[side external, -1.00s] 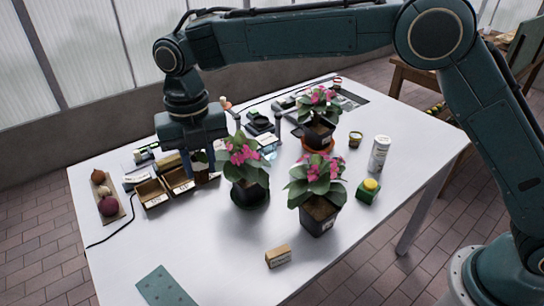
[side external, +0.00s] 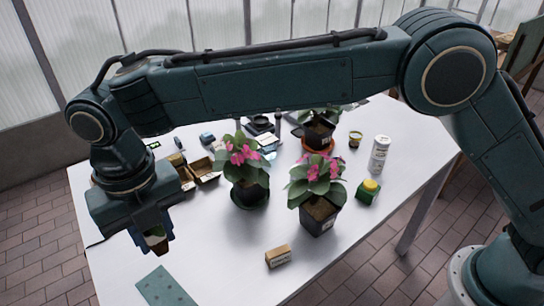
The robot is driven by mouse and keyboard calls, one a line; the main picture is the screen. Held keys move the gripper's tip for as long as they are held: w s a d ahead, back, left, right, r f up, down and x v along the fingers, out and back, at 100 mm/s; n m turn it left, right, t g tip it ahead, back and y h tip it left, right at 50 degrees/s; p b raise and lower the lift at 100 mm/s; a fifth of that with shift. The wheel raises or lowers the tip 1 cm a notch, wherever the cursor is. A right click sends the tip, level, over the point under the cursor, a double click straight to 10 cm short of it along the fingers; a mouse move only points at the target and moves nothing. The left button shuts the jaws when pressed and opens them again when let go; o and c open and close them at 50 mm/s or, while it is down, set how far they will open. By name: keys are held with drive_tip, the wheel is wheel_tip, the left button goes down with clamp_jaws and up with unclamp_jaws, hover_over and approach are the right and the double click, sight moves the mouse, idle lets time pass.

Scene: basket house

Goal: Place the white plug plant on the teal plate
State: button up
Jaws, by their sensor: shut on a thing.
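The teal plate (side external: 166,288) lies flat at the near left corner of the white table, bare on top, with small dark marks. My gripper (side external: 154,240) points down, shut on a small plug plant (side external: 157,245). The plant shows dark green leaf and a brown and whitish lower part between the fingers; most of it is hidden, and I cannot make out a white flower. In the picture the held plant is just above the plate's far edge, apart from it.
Pink-flowered potted plants (side external: 319,190) and (side external: 245,170) stand mid-table, another (side external: 320,128) behind. A small tan box (side external: 278,256) lies near the front. Open brown boxes (side external: 205,168) stand behind my gripper. A green, yellow-topped box (side external: 368,190) and white can (side external: 379,154) stand right.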

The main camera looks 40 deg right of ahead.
wheel_tip(320, 180, down, 19)
drive_tip(key=shift+r, duration=0.1)
idle(0.8)
drive_tip(key=o, duration=0.9)
drive_tip(key=shift+o, duration=0.2)
wheel_tip(320, 180, up, 12)
idle(0.4)
drive_tip(key=shift+d+r, duration=0.1)
idle(0.4)
